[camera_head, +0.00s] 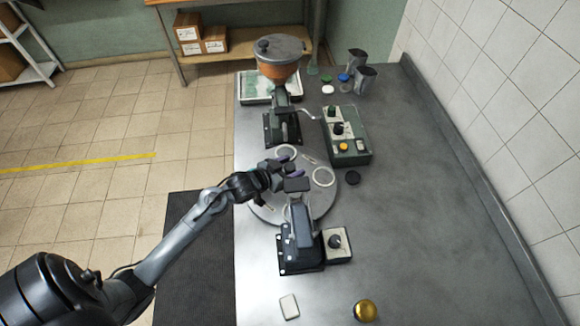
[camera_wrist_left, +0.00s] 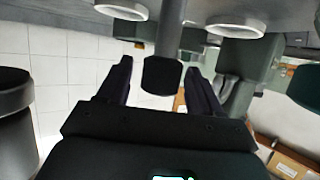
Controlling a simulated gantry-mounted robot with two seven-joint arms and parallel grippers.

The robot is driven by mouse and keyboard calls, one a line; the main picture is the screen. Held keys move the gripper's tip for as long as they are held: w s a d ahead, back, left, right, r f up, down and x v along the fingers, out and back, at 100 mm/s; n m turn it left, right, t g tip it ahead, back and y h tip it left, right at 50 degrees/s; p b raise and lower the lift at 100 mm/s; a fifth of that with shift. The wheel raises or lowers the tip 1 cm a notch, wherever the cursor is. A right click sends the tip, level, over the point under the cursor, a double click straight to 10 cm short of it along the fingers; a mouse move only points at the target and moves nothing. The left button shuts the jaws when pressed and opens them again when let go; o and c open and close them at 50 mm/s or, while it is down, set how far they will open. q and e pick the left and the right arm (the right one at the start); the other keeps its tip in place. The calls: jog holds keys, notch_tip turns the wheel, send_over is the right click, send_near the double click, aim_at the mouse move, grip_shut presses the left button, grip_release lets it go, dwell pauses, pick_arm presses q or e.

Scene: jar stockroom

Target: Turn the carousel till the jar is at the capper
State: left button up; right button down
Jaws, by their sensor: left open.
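The grey round carousel (camera_head: 318,203) lies on the bench, with pale rings (camera_head: 323,177) on its top. My left gripper (camera_head: 284,169) is over the carousel, beside the dark capper (camera_head: 302,238). In the left wrist view, where the scene appears upside down, the open fingers (camera_wrist_left: 160,92) stand either side of a dark post with a thick knob end (camera_wrist_left: 162,75). The knob is between the fingers; contact cannot be told. Two pale rings (camera_wrist_left: 235,25) show on the carousel there. I cannot make out a jar. My right gripper is not in view.
A hopper machine (camera_head: 279,70) with a crank stands behind the carousel. A green control box (camera_head: 347,140) and a dark lid (camera_head: 353,177) are to the right. A gold lid (camera_head: 365,310) and a white block (camera_head: 289,307) lie in front. The bench's right side is clear.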

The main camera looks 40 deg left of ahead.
pick_arm(q)
jog(key=shift+c, duration=0.3)
grip_shut()
